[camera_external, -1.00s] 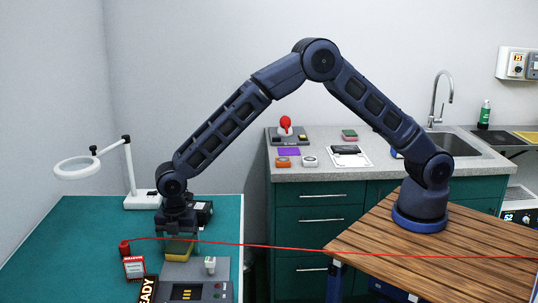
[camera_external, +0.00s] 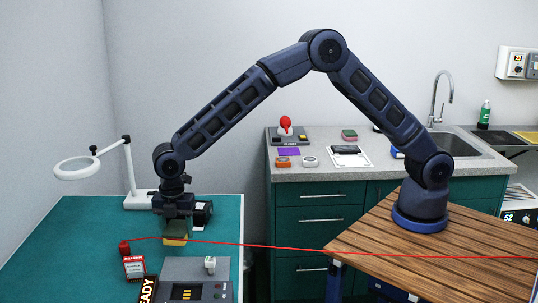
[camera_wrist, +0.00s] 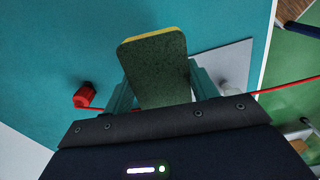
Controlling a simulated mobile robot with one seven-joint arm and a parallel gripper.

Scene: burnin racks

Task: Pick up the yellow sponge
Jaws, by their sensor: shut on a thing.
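The yellow sponge (camera_external: 175,240) has a dark green pad on one side.
The grey device (camera_external: 205,271) with a small knob stands just in front of the sponge. A magnifier lamp (camera_external: 131,170) stands at the back. The teal table (camera_external: 60,235) is clear at left.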

